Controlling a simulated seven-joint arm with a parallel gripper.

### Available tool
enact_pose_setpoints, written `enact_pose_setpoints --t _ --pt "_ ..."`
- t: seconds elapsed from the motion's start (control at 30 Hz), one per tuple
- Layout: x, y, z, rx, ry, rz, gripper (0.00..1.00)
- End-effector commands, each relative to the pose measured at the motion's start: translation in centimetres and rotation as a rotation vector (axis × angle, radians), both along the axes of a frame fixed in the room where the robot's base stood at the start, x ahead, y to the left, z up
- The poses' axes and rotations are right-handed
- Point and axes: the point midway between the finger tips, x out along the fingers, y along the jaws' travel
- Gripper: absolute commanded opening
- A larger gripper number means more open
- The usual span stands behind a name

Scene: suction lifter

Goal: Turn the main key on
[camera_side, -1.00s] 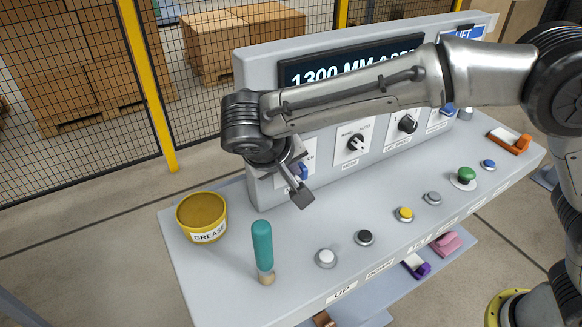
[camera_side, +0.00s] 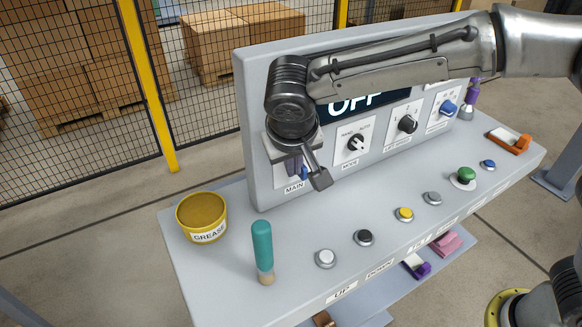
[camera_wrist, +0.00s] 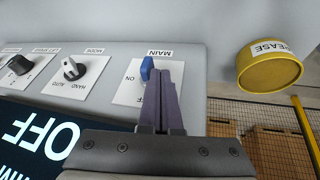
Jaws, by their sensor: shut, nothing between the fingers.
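The main key (camera_side: 304,173) is a blue handle on the white MAIN plate (camera_side: 293,187) at the left end of the upright panel. In the wrist view the key (camera_wrist: 147,68) stands beside the ON mark of its plate. My gripper (camera_wrist: 170,68) is shut and empty, its fingers close beside the key on the side away from ON; I cannot tell whether they touch it. In the side view my gripper (camera_side: 293,172) is in front of the plate and hides part of it. The display (camera_side: 352,104) reads OFF, partly behind my arm.
The MODE knob (camera_side: 356,143), LIFT SPEED knob (camera_side: 407,124) and another blue handle (camera_side: 447,108) sit along the panel to the right. A grease tub (camera_side: 203,216), a teal-handled tool (camera_side: 262,248) and several push buttons are on the desk below.

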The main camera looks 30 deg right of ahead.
Motion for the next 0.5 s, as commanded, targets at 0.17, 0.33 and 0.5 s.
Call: enact_pose_setpoints --t 0.17,0.33,0.5 --pt "-0.02 -0.10 0.03 -0.003 0.001 0.001 0.00" --pt "-0.01 -0.26 0.17 -0.003 0.001 0.000 0.00" --pt "0.00 -0.45 0.30 -0.004 0.001 -0.001 0.00"
